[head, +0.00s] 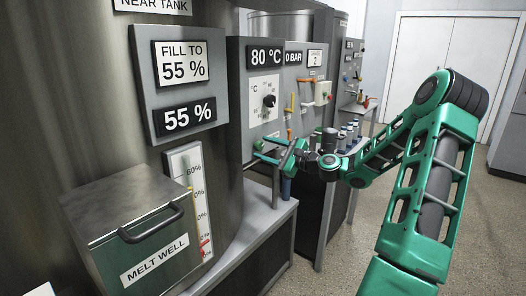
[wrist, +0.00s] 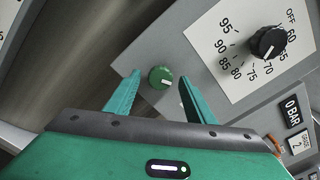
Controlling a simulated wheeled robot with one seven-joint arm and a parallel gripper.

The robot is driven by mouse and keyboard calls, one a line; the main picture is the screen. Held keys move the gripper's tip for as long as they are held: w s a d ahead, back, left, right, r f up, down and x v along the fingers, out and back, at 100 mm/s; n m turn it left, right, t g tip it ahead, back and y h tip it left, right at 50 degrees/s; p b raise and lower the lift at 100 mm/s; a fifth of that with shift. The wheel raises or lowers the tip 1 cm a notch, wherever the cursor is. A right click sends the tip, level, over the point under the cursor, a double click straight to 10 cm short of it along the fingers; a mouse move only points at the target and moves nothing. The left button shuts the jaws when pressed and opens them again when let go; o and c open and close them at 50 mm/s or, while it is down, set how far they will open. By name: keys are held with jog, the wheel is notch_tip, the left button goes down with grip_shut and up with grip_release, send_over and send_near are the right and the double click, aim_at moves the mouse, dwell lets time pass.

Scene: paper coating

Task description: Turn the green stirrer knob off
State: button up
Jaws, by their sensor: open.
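The green stirrer knob (wrist: 160,77) is a small round knob with a pale pointer mark, on the grey panel in the wrist view. My gripper (wrist: 155,85) is open, with one green finger on each side of the knob in that picture. I see no contact between the fingers and the knob, and the remaining distance to the panel is hard to tell. In the head view my gripper (head: 277,152) is at the lower part of the panel with the 80 °C sign (head: 265,56). The green knob cannot be made out clearly there.
A black temperature dial (wrist: 268,43) on a white scale sits right of the green knob; it also shows in the head view (head: 269,101). A near tank with a melt well box (head: 140,225) stands at left. Several small bottles (head: 347,133) stand beyond my gripper. Floor at right is clear.

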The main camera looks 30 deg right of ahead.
jog(key=shift+w+a, duration=0.1)
jog(key=shift+w, duration=0.1)
jog(key=c, duration=1.1)
jog(key=shift+o, duration=0.2)
jog(key=shift+n, duration=0.3)
jog(key=n, duration=0.5)
jog(key=shift+f+n, duration=0.1)
jog(key=shift+n, duration=0.2)
jog(key=n, duration=0.5)
jog(key=shift+s+n, duration=0.1)
jog(key=shift+n, duration=0.2)
jog(key=shift+f, duration=0.1)
